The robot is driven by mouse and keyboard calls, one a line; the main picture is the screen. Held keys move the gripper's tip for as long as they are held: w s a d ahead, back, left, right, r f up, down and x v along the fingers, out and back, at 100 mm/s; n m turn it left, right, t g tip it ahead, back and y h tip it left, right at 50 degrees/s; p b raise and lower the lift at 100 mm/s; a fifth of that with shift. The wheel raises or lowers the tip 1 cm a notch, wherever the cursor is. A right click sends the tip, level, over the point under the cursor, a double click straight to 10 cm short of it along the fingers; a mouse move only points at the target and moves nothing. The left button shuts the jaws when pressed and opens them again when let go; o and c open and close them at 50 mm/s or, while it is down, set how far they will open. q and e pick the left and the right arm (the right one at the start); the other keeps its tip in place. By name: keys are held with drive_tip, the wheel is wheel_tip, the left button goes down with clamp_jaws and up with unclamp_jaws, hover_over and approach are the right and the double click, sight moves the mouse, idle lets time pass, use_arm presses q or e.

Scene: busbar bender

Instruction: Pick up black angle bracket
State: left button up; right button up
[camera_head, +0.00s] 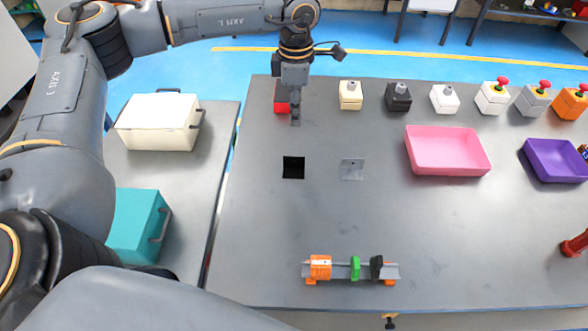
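The black angle bracket (293,167) lies on the grey table, left of a similar grey bracket (352,169). It looks like a flat black square from above. My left gripper (295,120) hangs from the arm above the table, pointing down, a short way behind the bracket in the picture and apart from it. Its fingers look close together, but their gap cannot be made out from this angle. It partly covers a red box (281,106). My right gripper is not in view.
A row of switch boxes (397,97) stands along the back. A pink tray (447,168) and a purple tray (556,175) sit to the right. A rail with orange, green and black parts (355,269) lies at the front. The table around the brackets is clear.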

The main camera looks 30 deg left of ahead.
use_arm(q)
wheel_tip(320, 180, down, 12)
drive_tip(key=shift+w+f+b, duration=0.1)
drive_tip(key=shift+w+b, duration=0.05)
drive_tip(key=shift+b, duration=0.2)
drive_tip(key=p, duration=0.2)
hover_over(294, 167)
wheel_tip(294, 167, down, 4)
drive_tip(key=shift+f, duration=0.1)
drive_tip(key=shift+w+f, duration=0.1)
drive_tip(key=shift+f, duration=0.45)
clamp_jaws()
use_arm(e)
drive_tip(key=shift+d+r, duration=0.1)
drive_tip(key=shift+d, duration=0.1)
use_arm(q)
drive_tip(key=shift+r, duration=0.1)
